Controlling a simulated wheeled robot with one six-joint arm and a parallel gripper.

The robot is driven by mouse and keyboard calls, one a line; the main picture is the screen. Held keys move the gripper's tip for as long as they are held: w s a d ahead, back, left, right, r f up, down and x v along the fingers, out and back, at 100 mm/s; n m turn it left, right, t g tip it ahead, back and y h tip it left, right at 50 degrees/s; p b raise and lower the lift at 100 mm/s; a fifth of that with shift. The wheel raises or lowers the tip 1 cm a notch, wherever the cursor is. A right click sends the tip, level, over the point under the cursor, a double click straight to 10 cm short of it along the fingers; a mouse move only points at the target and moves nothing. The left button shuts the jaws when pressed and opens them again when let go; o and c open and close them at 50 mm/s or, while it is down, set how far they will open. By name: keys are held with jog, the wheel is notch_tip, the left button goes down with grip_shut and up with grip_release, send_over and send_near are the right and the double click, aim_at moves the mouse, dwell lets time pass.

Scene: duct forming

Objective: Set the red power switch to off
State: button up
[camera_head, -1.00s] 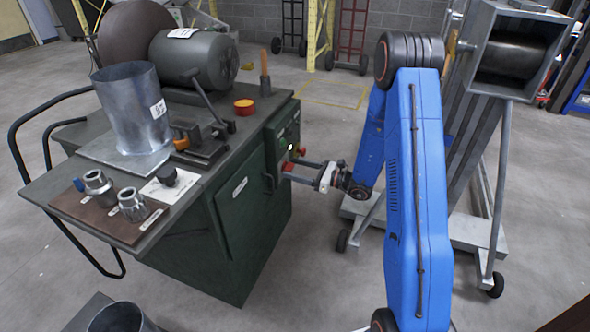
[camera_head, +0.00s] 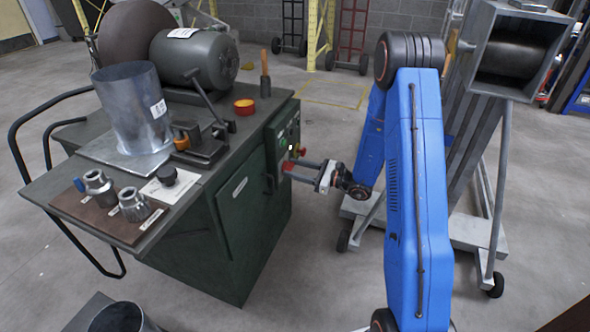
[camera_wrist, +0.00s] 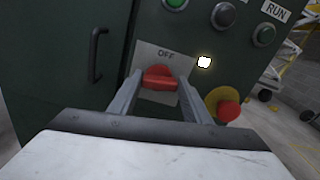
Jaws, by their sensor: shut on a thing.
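The red power switch (camera_wrist: 159,77) is on a pale plate marked OFF (camera_wrist: 166,56) on the dark green cabinet's panel. In the wrist view both fingers of my gripper (camera_wrist: 158,84) are shut on the switch's red handle, one at each side. The handle lies roughly level across the plate. In the head view my gripper (camera_head: 292,168) reaches left to the cabinet's side, and the switch between its fingertips is small there. Any lettering below the handle is hidden behind the gripper.
A red mushroom button on a yellow collar (camera_wrist: 227,110) sits close right of the switch. Round buttons (camera_wrist: 223,15) and a lit white lamp (camera_wrist: 204,62) are above. A black door handle (camera_wrist: 96,55) is to the left. The cabinet top (camera_head: 225,150) carries a motor and metal cylinder.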

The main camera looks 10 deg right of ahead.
jog(key=n, duration=0.4)
jog(key=shift+s, duration=0.1)
jog(key=n, duration=0.8)
jog(key=shift+s+a+f+n, duration=0.1)
jog(key=shift+s+n, duration=0.05)
jog(key=shift+n, duration=1.75)
jog(key=shift+f+n, duration=0.1)
jog(key=shift+n, duration=0.2)
jog(key=o, duration=1)
jog(key=shift+o, duration=0.2)
jog(key=v, duration=1.7)
jog(key=shift+s, duration=0.15)
